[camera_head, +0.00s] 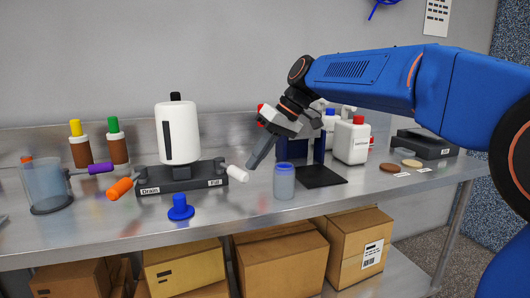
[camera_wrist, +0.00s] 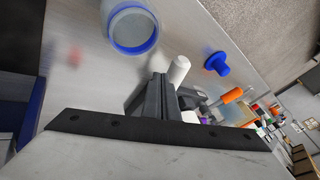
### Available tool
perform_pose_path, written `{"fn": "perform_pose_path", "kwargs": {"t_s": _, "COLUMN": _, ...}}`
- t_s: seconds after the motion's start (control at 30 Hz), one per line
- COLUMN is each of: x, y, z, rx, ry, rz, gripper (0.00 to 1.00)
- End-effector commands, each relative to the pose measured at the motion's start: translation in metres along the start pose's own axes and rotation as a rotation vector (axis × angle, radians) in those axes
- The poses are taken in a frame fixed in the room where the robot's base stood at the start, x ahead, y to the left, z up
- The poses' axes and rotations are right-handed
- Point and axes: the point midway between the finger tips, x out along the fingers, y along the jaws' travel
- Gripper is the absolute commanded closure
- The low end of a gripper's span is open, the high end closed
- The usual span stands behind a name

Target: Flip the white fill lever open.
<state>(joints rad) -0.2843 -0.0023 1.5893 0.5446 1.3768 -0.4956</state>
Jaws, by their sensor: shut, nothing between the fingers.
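The white fill lever (camera_head: 237,173) sticks out to the right from the dark base (camera_head: 190,182) at its "Fill" label. A white tank (camera_head: 180,146) stands on that base. In the wrist view the white lever (camera_wrist: 179,69) shows just right of the fingertips. My gripper (camera_head: 251,166) is shut and empty, its fingers pointing down beside the lever's white end. In the wrist view the closed fingers of my gripper (camera_wrist: 158,88) stand close to the lever; I cannot tell whether they touch it.
An orange lever (camera_head: 119,188) sticks out on the "Drain" side. A blue-lidded jar (camera_head: 284,181) stands right of my gripper, and a blue knob-like piece (camera_head: 180,208) lies in front of the base. A white bottle with a red cap (camera_head: 352,142) stands behind at right.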

Motion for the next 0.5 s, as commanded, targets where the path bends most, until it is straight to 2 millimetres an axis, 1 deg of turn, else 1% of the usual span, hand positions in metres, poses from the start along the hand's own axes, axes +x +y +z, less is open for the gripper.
{"fn": "perform_pose_path", "kwargs": {"t_s": 0.13, "x": 0.0037, "y": -0.0062, "z": 0.0009, "rx": -0.002, "ry": 0.0, "rz": 0.0, "gripper": 1.0}}
{"fn": "perform_pose_path", "kwargs": {"t_s": 0.5, "x": 0.0041, "y": -0.0068, "z": 0.0009, "rx": 0.0, "ry": 0.001, "rz": 0.0, "gripper": 1.0}}
